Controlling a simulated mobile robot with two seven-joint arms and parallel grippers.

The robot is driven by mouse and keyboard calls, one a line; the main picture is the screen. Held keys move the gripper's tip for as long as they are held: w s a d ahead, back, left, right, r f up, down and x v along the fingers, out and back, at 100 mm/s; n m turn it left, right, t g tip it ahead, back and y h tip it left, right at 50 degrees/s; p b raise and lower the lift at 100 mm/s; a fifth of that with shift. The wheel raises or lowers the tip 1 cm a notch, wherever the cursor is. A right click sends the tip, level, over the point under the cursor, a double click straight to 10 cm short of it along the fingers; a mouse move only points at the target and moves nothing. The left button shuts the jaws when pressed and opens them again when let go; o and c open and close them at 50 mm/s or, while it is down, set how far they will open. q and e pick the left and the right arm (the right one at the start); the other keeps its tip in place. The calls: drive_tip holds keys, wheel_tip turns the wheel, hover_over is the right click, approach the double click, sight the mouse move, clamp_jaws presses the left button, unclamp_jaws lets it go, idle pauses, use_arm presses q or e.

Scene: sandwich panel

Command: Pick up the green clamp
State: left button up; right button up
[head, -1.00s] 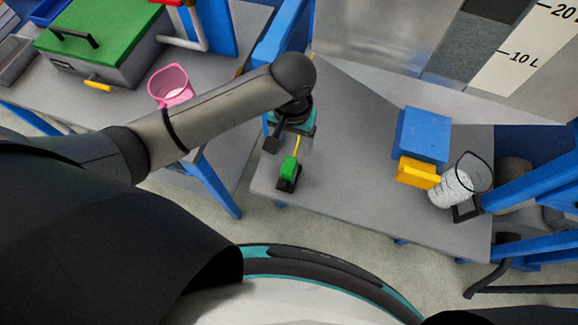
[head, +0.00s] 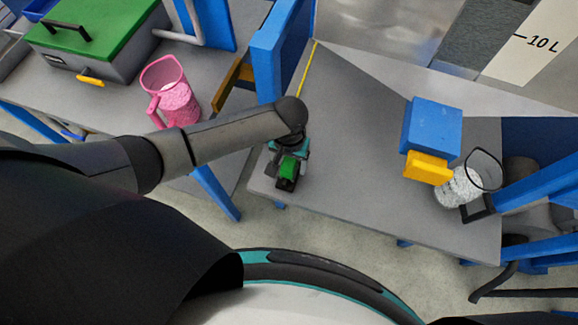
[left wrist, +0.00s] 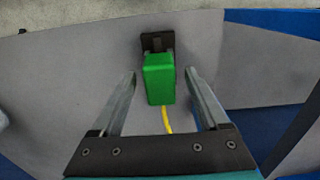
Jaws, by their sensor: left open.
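The green clamp (head: 288,167) sits near the left front corner of the grey table, with a dark base at its front end. In the left wrist view the green clamp (left wrist: 159,79) lies between the tips of my left gripper (left wrist: 160,75), with a gap on each side. A yellow cord runs from it toward the gripper's palm. My left gripper (head: 287,158) is open and over the clamp, hiding part of it in the head view. My right gripper is not in view.
A blue box (head: 431,128), a yellow block (head: 427,167) and a clear jug (head: 462,187) stand on the right of the grey table (head: 350,190). A pink jug (head: 172,92) and a green-lidded box (head: 92,35) are on the left table. The grey table's middle is clear.

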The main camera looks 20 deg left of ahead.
use_arm(q)
clamp_jaws()
idle(0.7)
